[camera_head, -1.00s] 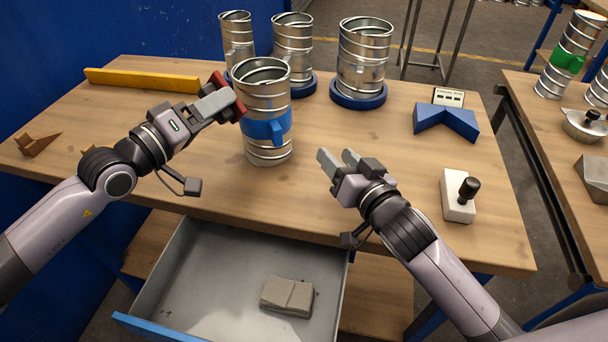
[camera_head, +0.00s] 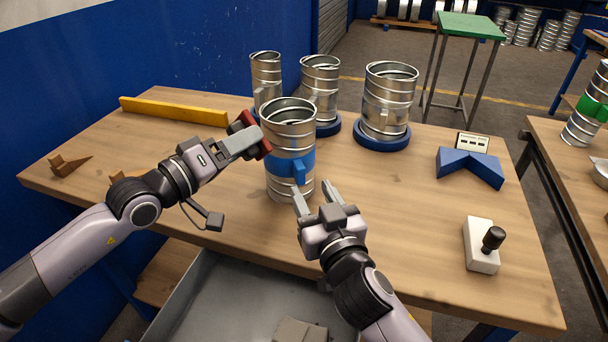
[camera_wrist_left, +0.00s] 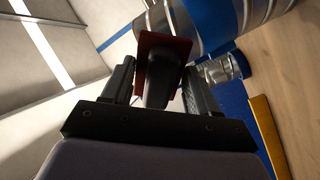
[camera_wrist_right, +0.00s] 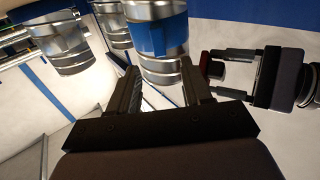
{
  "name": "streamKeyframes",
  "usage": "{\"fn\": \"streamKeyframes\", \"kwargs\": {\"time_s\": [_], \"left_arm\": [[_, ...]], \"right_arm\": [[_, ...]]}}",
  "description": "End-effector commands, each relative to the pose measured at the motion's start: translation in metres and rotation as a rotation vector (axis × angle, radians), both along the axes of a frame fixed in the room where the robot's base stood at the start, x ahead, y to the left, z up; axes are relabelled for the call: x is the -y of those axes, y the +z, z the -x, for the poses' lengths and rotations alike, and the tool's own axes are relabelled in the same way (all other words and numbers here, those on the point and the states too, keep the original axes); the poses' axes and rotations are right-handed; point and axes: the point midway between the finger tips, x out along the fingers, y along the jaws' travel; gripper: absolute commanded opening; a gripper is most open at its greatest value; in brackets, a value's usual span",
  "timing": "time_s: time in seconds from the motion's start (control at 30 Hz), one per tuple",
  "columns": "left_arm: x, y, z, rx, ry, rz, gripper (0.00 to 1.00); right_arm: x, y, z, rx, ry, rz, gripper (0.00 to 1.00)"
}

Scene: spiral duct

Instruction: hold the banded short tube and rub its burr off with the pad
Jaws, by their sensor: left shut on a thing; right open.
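The banded short tube (camera_head: 290,125) stands upright on the bench, shiny metal with a blue band and a blue tab (camera_head: 300,172) facing me. My left gripper (camera_head: 242,142) is shut on the dark handle (camera_wrist_left: 160,82) of the red pad (camera_head: 262,146). The pad is at the tube's upper left side; I cannot tell whether they touch. My right gripper (camera_head: 316,198) is open and empty, its fingers pointing at the tube just below the blue tab. In the right wrist view the blue band (camera_wrist_right: 155,38) lies just beyond the fingertips. I cannot make out the burr.
Several metal tubes, including one on a blue base (camera_head: 381,138), stand behind. A yellow bar (camera_head: 175,110) lies back left. A blue angled block (camera_head: 470,168) and a white block with a black knob (camera_head: 480,248) are at right. An open drawer (camera_head: 225,300) lies below the front edge.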

Motion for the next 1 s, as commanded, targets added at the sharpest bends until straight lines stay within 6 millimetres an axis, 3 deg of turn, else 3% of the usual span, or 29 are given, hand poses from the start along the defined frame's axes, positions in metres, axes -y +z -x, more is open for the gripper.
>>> {"fn": "streamKeyframes", "kwargs": {"time_s": [0.2,0.4,0.87,0.9,1.0], "left_arm": [[0.000,0.001,0.000,0.001,0.000,0.001,0.35],[0.000,0.001,0.000,0.001,0.000,0.001,0.35],[0.000,0.001,0.000,0.001,0.000,0.001,0.35],[0.000,0.001,0.000,0.001,0.000,0.001,0.35],[0.000,0.001,0.000,0.001,0.000,0.001,0.35]], "right_arm": [[-0.008,0.001,-0.036,0.003,0.001,-0.001,0.49],[-0.013,0.000,-0.057,0.001,0.000,-0.001,0.49],[-0.015,0.000,-0.067,0.000,0.001,-0.002,0.49],[-0.015,0.000,-0.067,0.000,0.001,-0.002,0.46],[-0.015,0.000,-0.067,0.000,0.000,-0.002,0.13]]}}
